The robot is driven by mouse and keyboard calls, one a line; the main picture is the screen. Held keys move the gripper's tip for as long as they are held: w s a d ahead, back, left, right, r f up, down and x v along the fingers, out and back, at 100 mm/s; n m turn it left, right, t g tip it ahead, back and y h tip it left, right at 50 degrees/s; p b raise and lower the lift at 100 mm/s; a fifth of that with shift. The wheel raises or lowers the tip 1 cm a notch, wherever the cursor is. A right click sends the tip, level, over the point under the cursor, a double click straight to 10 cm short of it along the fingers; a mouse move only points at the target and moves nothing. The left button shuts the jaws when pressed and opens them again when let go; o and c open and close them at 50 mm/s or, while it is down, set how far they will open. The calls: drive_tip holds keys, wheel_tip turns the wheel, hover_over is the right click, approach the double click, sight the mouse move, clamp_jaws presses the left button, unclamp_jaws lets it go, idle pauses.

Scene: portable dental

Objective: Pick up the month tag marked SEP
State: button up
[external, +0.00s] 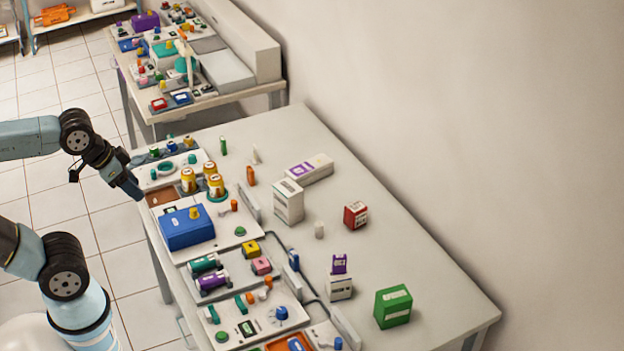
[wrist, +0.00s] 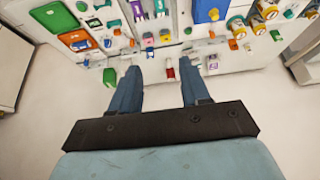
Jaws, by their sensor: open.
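No tag reads clearly as SEP in either view. A purple tag (external: 339,264) with white lettering stands upright on a small white box (external: 339,287) on the table; I cannot read its letters with certainty. My gripper (external: 135,190) is at the left edge of the table, beside the brown recess of the panel, well away from the purple tag. In the wrist view my gripper (wrist: 160,74) has its two blue fingers spread wide, with nothing held. A small red and white piece (wrist: 170,72) shows between the fingertips; I cannot tell what it is.
The table (external: 420,290) carries a white panel with a blue box (external: 187,227), yellow-topped jars (external: 215,186) and several knobs. A wall is behind.

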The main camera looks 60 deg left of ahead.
drive_tip(key=shift+o, duration=0.9)
